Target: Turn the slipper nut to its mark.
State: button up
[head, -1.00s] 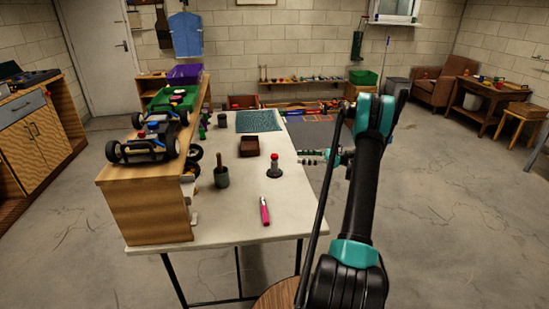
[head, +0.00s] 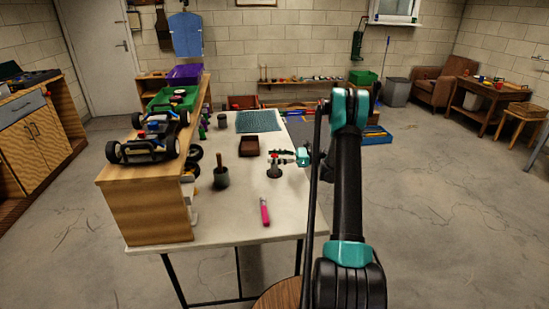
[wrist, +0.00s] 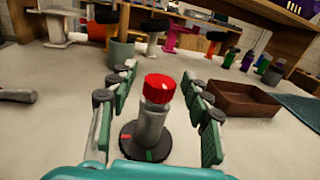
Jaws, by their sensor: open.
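The slipper nut is a red knurled cap (wrist: 159,88) on a grey post in the wrist view. The post stands on a round dark base (wrist: 145,142) with a green mark and a red mark on it. In the head view this unit (head: 274,170) is on the white table, partly covered by my gripper (head: 288,157). My gripper (wrist: 160,115) is open, with one finger on each side of the post. Gaps show between the fingers and the red cap. Whether the nut lines up with a mark cannot be told.
A brown tray (wrist: 233,98) lies right of the post. On the white table (head: 230,226) are a pink-handled tool (head: 265,211), a grey pot (head: 221,178) and a teal mat (head: 258,121).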

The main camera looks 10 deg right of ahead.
grip_shut()
jog(key=shift+t, duration=0.3)
jog(key=shift+m+t, duration=0.4)
jog(key=shift+m, duration=0.1)
grip_release()
